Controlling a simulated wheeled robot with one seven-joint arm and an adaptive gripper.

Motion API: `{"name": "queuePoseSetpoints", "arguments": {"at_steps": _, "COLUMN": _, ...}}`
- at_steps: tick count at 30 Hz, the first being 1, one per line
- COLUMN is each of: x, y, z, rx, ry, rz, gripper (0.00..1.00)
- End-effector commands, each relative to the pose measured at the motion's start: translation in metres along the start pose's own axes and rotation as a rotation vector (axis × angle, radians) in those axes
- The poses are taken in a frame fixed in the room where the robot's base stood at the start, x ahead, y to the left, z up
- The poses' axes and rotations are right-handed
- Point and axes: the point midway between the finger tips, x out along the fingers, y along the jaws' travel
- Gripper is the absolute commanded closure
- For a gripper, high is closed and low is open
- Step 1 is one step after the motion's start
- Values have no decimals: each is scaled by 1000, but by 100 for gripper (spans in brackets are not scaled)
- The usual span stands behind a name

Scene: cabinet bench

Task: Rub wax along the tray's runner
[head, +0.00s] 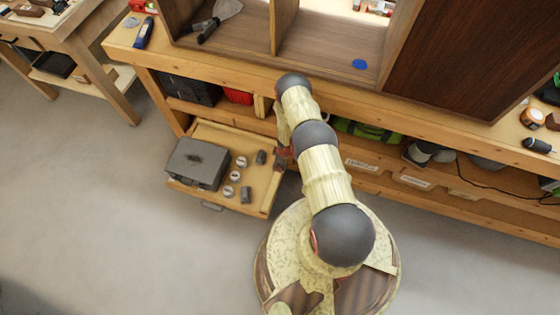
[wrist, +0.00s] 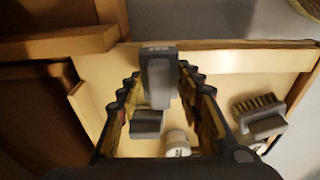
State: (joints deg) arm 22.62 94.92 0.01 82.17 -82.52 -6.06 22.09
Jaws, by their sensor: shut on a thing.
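The wooden tray (head: 232,135) is pulled out of the bench at the lower left, and its pale floor fills much of the wrist view (wrist: 215,85). My gripper (wrist: 159,76) is shut on a dark grey block (wrist: 158,70) with small lettering on its end, probably the wax. The block stands up between the fingertips above the tray, near its far side in the wrist view. Whether it touches the tray's edge strip (wrist: 240,45), perhaps the runner, I cannot tell. In the head view my arm mostly hides the gripper at the tray's right side.
The tray holds a grey metal box (head: 198,163), several white round tins (head: 233,177), and a bristle brush (wrist: 258,112). Another grey piece (wrist: 147,123) and a tin (wrist: 178,143) lie below my fingers. The bench (head: 230,73) overhangs behind; the floor at left is clear.

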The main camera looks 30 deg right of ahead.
Motion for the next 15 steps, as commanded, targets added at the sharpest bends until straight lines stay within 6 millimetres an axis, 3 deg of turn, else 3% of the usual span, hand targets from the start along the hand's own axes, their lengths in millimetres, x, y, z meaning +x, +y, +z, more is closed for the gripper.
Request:
{"name": "queuePoseSetpoints", "arguments": {"at_steps": 1, "x": 0, "y": -8, "z": 3, "rx": 2, "ry": -4, "rz": -8, "gripper": 88}}
{"name": "queuePoseSetpoints", "arguments": {"at_steps": 11, "x": 3, "y": -16, "z": 5, "rx": 2, "ry": -6, "rz": -10, "gripper": 88}}
{"name": "queuePoseSetpoints", "arguments": {"at_steps": 15, "x": 2, "y": -23, "z": 5, "rx": 1, "ry": -7, "rz": -13, "gripper": 96}}
